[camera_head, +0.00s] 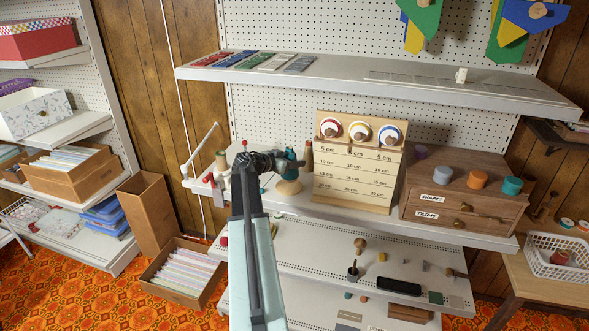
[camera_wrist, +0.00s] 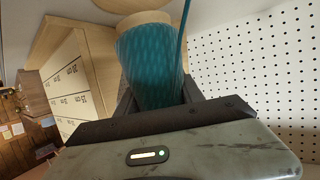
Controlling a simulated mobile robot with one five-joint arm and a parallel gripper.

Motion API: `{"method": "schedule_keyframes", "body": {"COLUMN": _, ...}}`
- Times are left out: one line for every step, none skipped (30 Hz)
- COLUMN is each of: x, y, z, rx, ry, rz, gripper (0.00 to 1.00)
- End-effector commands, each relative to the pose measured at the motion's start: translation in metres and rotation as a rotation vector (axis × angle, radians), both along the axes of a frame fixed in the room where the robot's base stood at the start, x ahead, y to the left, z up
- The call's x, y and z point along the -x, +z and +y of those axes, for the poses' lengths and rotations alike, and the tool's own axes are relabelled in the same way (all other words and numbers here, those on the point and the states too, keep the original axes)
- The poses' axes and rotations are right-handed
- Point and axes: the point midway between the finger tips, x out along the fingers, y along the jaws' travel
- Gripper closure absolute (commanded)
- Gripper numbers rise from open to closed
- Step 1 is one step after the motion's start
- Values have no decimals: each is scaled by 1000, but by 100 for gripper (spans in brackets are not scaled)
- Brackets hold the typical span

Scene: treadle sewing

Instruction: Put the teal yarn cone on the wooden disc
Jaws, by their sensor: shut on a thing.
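The teal yarn cone (camera_head: 291,163) is between the jaws of my gripper (camera_head: 279,161) on the shelf's left part. In the wrist view the cone (camera_wrist: 150,65) fills the space between the dark fingers, and my gripper is shut on it. A strand of teal yarn runs up along its right side. A pale wooden round piece (camera_head: 288,187), which looks like the wooden disc, is just below the cone. I cannot tell whether the cone touches it. In the wrist view a tan band shows at the cone's far end.
A wooden measuring board (camera_head: 355,190) with ribbon spools stands just right of the cone. A wooden drawer box (camera_head: 462,200) with cones on top is farther right. A shelf (camera_head: 370,85) hangs above.

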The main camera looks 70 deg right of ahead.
Motion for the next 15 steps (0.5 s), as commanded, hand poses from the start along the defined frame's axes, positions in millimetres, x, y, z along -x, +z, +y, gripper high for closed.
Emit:
{"method": "schedule_keyframes", "body": {"x": -3, "y": -1, "z": -7, "rx": 0, "ry": 0, "rz": 0, "gripper": 95}}
{"method": "schedule_keyframes", "body": {"x": -3, "y": -8, "z": -8, "rx": 0, "ry": -1, "rz": 0, "gripper": 95}}
{"method": "schedule_keyframes", "body": {"x": -2, "y": -19, "z": -6, "rx": 0, "ry": 0, "rz": 0, "gripper": 95}}
{"method": "schedule_keyframes", "body": {"x": -2, "y": -25, "z": -6, "rx": 0, "ry": 0, "rz": 0, "gripper": 95}}
{"method": "schedule_keyframes", "body": {"x": -2, "y": -31, "z": -6, "rx": 0, "ry": 0, "rz": 0, "gripper": 95}}
{"method": "schedule_keyframes", "body": {"x": -2, "y": -38, "z": -6, "rx": 0, "ry": 0, "rz": 0, "gripper": 95}}
{"method": "schedule_keyframes", "body": {"x": -2, "y": -40, "z": -6, "rx": 0, "ry": 0, "rz": 0, "gripper": 95}}
{"method": "schedule_keyframes", "body": {"x": -1, "y": -41, "z": -6, "rx": 0, "ry": 0, "rz": 0, "gripper": 95}}
{"method": "schedule_keyframes", "body": {"x": -1, "y": -40, "z": -6, "rx": 0, "ry": 0, "rz": 0, "gripper": 95}}
{"method": "schedule_keyframes", "body": {"x": -1, "y": -38, "z": -6, "rx": 0, "ry": -1, "rz": 0, "gripper": 95}}
{"method": "schedule_keyframes", "body": {"x": -1, "y": -36, "z": -6, "rx": 0, "ry": -1, "rz": 0, "gripper": 95}}
{"method": "schedule_keyframes", "body": {"x": -1, "y": -36, "z": -6, "rx": 0, "ry": -1, "rz": 0, "gripper": 95}}
{"method": "schedule_keyframes", "body": {"x": -1, "y": -36, "z": -6, "rx": 0, "ry": -1, "rz": 0, "gripper": 95}}
{"method": "schedule_keyframes", "body": {"x": -1, "y": -36, "z": -6, "rx": 0, "ry": -1, "rz": 0, "gripper": 95}}
{"method": "schedule_keyframes", "body": {"x": -1, "y": -36, "z": -6, "rx": 0, "ry": -1, "rz": 0, "gripper": 95}}
